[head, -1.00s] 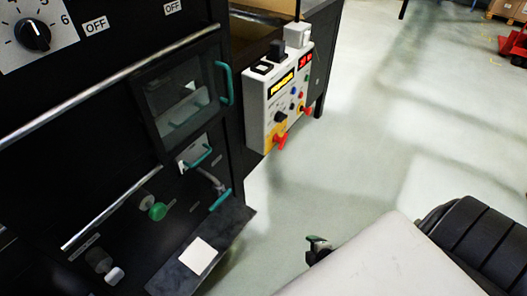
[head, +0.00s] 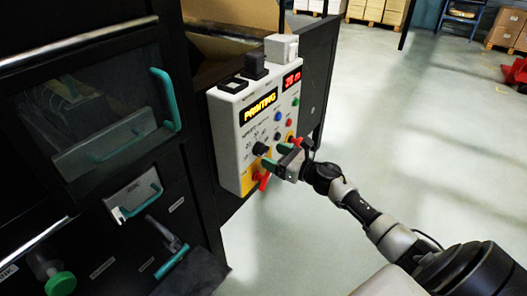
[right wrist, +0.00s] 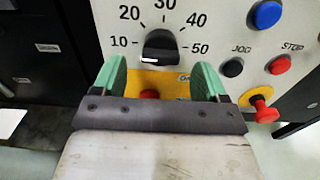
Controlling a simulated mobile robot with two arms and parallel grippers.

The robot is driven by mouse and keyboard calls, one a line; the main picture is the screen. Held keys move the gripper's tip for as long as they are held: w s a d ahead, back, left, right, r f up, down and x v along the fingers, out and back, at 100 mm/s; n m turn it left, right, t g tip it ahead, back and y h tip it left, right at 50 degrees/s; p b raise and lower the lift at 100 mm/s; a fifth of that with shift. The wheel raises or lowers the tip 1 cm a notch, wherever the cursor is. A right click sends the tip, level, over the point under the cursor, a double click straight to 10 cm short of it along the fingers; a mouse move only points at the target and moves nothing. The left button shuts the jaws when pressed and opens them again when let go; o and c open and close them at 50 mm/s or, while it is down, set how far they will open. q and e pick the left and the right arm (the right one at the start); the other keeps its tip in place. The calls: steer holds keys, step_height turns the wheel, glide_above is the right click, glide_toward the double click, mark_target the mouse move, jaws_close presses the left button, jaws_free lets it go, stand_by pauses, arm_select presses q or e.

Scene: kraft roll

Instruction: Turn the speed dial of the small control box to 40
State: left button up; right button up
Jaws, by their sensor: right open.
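The small control box (head: 232,140) is white and stands against the machine at the centre of the head view. Its speed dial (right wrist: 160,45) is a black knob inside a printed arc from 10 to 50 in the right wrist view. A white mark shows on the knob's lower left; I cannot tell surely which number it indicates. The dial (head: 260,149) also shows in the head view. My right gripper (right wrist: 160,74) is open, its green fingers just below the dial, one to each side and apart from it. My left gripper is not in view.
A red emergency-type button (right wrist: 262,108) on a yellow plate sticks out right of the gripper. Blue (right wrist: 266,14), black JOG (right wrist: 232,67) and red STOP (right wrist: 280,65) buttons sit right of the dial. A red knob (head: 263,181) protrudes below it.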

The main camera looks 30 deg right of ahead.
mark_target(266, 152)
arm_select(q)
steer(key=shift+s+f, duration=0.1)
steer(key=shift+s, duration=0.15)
arm_select(e)
steer(key=shift+x, duration=2.2)
steer(key=shift+c, duration=0.3)
steer(key=c, duration=0.9)
steer(key=shift+o, duration=0.2)
